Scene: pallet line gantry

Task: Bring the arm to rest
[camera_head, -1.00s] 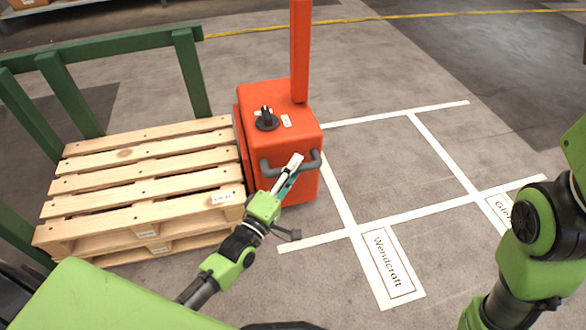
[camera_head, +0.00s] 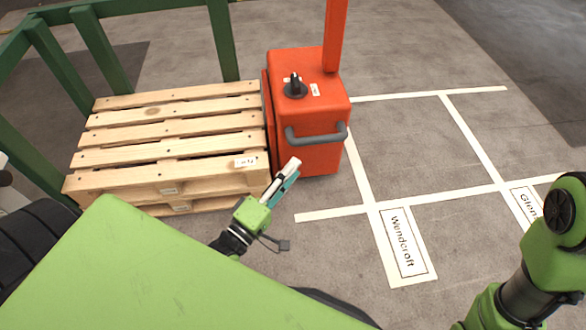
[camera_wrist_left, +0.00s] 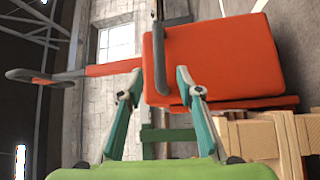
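My left gripper (camera_head: 296,168) is in front of the orange pallet truck (camera_head: 314,112), below and left of its grey handle bar (camera_head: 318,138) in the head view. In the left wrist view the two fingers (camera_wrist_left: 158,83) stand apart with nothing held between them. The orange truck body (camera_wrist_left: 230,58) and the dark bar (camera_wrist_left: 161,60) lie beyond the fingertips. The bar appears in the gap between them, but the head view shows the gripper clear of it. My right arm shows at the right edge of the head view; its gripper is out of frame.
Stacked wooden pallets (camera_head: 170,135) stand left of the truck, close to my left gripper. A green rail frame (camera_head: 224,40) stands behind and beside them. White floor markings (camera_head: 455,196) with a "Wendcroft" label (camera_head: 403,243) lie on open floor to the right.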

